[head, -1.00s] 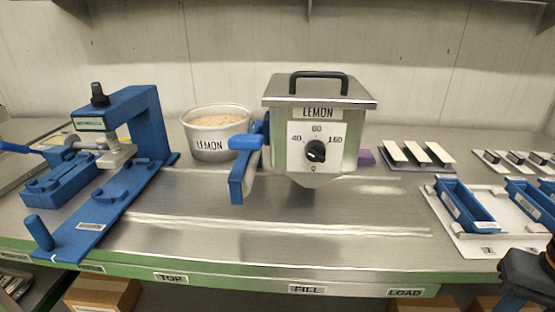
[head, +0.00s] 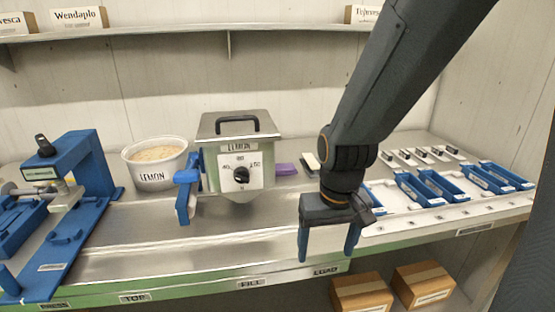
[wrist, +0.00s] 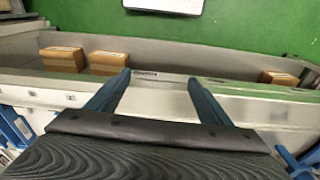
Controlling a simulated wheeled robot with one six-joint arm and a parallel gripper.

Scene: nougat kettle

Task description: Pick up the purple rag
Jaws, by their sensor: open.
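The purple rag (head: 285,169) lies on the steel counter just right of the kettle (head: 237,160), and it is small in the head view. My gripper (head: 328,250) is open and empty, with its blue fingers pointing down over the counter's front edge, to the right of and nearer than the rag. In the wrist view my gripper (wrist: 155,88) shows two spread fingers with nothing between them. The rag is not in the wrist view.
A LEMON tub (head: 155,165) and a blue press (head: 75,180) stand left of the kettle. White trays with blue moulds (head: 440,185) lie at the right. A shelf (head: 180,44) runs overhead. Cardboard boxes (head: 360,292) sit below the counter. The counter before the kettle is clear.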

